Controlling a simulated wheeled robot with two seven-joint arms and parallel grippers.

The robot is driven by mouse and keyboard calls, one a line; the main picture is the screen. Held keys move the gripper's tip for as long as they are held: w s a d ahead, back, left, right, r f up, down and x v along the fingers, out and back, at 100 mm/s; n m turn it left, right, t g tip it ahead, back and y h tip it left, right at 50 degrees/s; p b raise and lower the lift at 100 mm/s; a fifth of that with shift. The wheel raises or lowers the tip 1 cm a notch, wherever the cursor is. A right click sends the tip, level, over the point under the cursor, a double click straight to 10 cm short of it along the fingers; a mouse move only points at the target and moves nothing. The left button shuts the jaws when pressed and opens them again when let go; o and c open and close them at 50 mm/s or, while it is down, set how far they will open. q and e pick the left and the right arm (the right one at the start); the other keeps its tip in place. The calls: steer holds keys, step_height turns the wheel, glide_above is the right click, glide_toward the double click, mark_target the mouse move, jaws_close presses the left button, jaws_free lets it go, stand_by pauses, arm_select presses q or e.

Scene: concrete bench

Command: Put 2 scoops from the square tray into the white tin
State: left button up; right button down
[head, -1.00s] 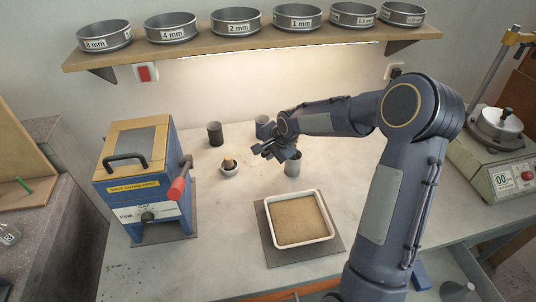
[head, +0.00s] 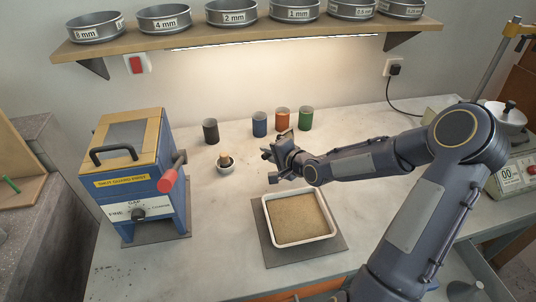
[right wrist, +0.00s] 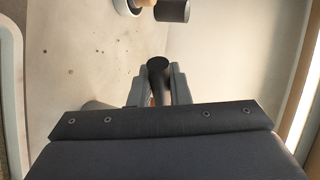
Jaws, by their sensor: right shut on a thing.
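The square tray (head: 268,222), white-rimmed and full of tan sand-like material, sits on a dark mat. My right gripper (head: 268,153) is beyond the tray's far edge, above the bench, shut on a dark rod-like thing (right wrist: 157,66), perhaps a scoop handle. The thing's far end and any load are unclear. A tan and dark piece shows just above the gripper in the head view. I cannot make out the white tin in the head view; my right arm may hide it. A greyish shape at the left of the right wrist view is too cut off to name. My left gripper is out of view.
Black (head: 210,132), blue (head: 259,125), orange (head: 282,120) and green (head: 305,119) tins stand at the back. A small bowl (head: 225,168) holds a wooden-topped thing. A blue machine (head: 138,185) stands left, a balance (head: 515,178) right. Sieves line the shelf (head: 200,45).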

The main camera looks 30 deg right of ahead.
steer(key=shift+s+d+f+t+y+b, duration=0.15)
steer(key=shift+f+t+y+b, duration=0.15)
steer(key=shift+t+b, duration=0.85)
steer(key=shift+s+f+t+y+b, duration=0.2)
steer(key=shift+t+b, duration=0.55)
steer(key=shift+b, duration=0.8)
steer(key=shift+s+f+t+y+b, duration=0.2)
steer(key=shift+t+b, duration=0.85)
steer(key=shift+b, duration=0.8)
steer(key=shift+s+r+t+y+b, duration=0.1)
steer(key=shift+t+y+b, duration=0.2)
steer(key=shift+t+b, duration=1.15)
steer(key=shift+g+b, duration=0.4)
